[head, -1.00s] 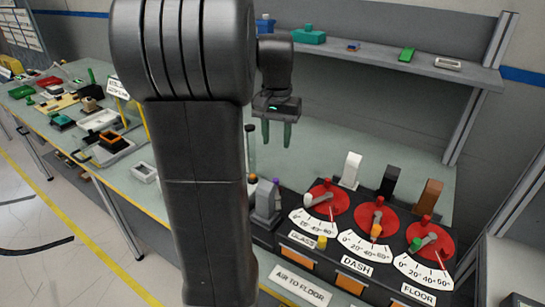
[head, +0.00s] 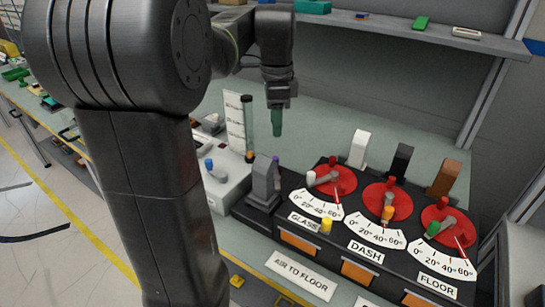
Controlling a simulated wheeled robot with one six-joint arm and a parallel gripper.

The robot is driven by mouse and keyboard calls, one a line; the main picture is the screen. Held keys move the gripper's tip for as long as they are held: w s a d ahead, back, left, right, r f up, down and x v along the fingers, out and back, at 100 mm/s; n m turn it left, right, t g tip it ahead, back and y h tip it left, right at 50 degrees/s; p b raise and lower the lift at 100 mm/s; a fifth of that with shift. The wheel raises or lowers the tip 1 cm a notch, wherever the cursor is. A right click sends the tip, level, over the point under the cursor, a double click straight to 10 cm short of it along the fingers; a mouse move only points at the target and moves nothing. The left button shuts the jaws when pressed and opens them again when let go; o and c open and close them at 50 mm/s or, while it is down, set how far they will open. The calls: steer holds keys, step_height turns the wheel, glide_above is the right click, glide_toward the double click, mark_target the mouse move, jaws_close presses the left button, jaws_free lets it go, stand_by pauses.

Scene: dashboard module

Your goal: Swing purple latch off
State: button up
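A small purple tip (head: 275,160), which looks like the purple latch, shows at the top of a grey upright bracket (head: 262,182) at the left end of the dashboard module. Most of the latch is hidden behind the bracket, so I cannot tell its angle. My gripper (head: 276,130) points down above and slightly behind the purple tip, apart from it. Its green fingers are seen edge-on and overlap, so the gap between them does not show. Nothing is visibly held.
Three red dials with scales (head: 331,180) fill the module to the right, with white (head: 359,149), black and brown levers behind them. A clear tube (head: 249,128) stands left of my gripper. A grey box with a blue knob (head: 226,182) sits left of the bracket.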

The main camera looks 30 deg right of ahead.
mark_target(276, 157)
step_height(276, 157, down, 11)
steer(key=shift+r+b, duration=0.15)
steer(key=shift+b, duration=0.3)
